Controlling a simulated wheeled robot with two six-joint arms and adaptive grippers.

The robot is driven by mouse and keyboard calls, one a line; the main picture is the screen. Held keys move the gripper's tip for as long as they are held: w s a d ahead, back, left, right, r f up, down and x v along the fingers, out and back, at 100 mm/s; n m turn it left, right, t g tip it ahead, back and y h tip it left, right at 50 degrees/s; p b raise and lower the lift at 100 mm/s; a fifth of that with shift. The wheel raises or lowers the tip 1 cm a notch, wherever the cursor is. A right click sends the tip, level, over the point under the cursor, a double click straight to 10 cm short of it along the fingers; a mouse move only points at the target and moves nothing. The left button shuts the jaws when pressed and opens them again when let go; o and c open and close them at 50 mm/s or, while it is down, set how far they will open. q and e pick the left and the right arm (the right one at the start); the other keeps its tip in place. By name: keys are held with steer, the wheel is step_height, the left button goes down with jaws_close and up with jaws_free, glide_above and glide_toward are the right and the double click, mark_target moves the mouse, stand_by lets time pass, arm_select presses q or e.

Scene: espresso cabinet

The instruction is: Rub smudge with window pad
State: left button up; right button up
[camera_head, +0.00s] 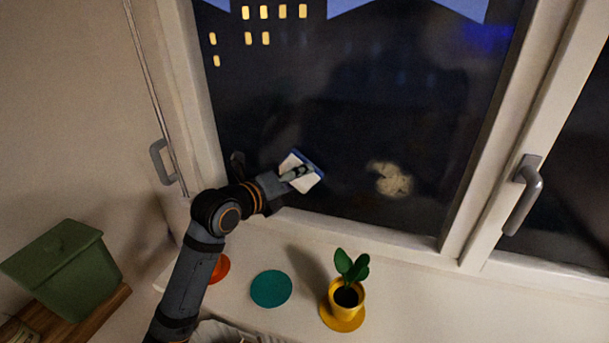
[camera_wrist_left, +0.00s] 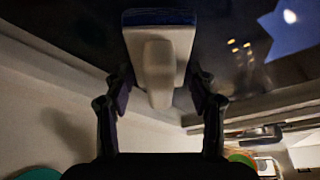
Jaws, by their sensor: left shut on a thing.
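The smudge (camera_head: 390,179) is a pale beige blotch on the lower right part of the dark window pane (camera_head: 330,120). The window pad (camera_head: 301,171) is white with a blue edge. My left gripper (camera_head: 290,176) is shut on it, left of the smudge and apart from it. In the left wrist view the pad (camera_wrist_left: 160,40) stands ahead, with its pale handle between the fingers of my left gripper (camera_wrist_left: 160,95). I cannot tell whether the pad touches the glass. My right gripper is in neither view.
A yellow potted plant (camera_head: 346,294) stands on the sill below the window. A teal disc (camera_head: 271,288) and an orange disc (camera_head: 219,268) lie left of it. A green bin (camera_head: 64,262) is at the left. A window handle (camera_head: 522,195) juts out at right.

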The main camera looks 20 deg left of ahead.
arm_select(q)
steer(key=s, duration=0.3)
steer(key=shift+s, duration=0.7)
steer(key=shift+s+d, duration=0.1)
steer(key=shift+s, duration=1.3)
